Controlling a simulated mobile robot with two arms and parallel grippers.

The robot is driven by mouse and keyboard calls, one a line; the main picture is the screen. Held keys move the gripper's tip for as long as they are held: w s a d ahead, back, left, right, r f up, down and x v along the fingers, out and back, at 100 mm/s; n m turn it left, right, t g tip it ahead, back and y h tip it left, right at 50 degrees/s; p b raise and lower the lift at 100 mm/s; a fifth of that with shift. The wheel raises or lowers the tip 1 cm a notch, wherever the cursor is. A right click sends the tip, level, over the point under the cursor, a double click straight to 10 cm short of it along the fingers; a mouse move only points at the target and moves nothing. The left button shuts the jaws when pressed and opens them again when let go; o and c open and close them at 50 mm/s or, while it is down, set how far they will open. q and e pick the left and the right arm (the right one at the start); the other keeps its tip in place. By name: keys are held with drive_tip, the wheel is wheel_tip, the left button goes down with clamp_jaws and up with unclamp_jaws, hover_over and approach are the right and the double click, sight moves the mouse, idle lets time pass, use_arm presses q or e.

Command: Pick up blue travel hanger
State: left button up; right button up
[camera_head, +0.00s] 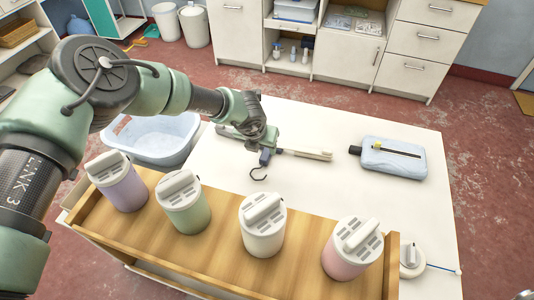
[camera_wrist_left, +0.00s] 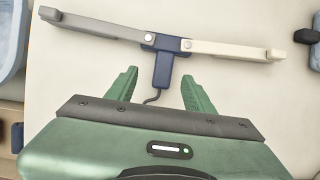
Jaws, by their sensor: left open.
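The blue travel hanger lies flat on the white table. It has a dark blue centre (camera_head: 265,157) (camera_wrist_left: 166,44), a grey arm (camera_wrist_left: 95,25), a cream arm (camera_wrist_left: 235,50) and a dark hook (camera_head: 259,174). My left gripper (camera_head: 264,143) is above the hanger and hides part of it in the head view. In the left wrist view my left gripper (camera_wrist_left: 160,79) is open, with its green fingers on either side of the blue stem. I cannot tell whether the fingers touch it. My right gripper is not in view.
A wooden shelf (camera_head: 210,240) with several lidded canisters stands in front of the table. A pale blue basin (camera_head: 150,135) is at the left. A blue flat pouch-like object (camera_head: 395,158) lies to the right. The table (camera_head: 320,200) is clear between hanger and shelf.

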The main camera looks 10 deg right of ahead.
sight(266, 154)
use_arm(q)
drive_tip(key=shift+d+x, duration=0.1)
drive_tip(key=shift+x, duration=1.25)
drive_tip(key=shift+d+x, duration=0.15)
drive_tip(key=shift+x, duration=1.2)
drive_tip(key=shift+s, duration=0.15)
clamp_jaws()
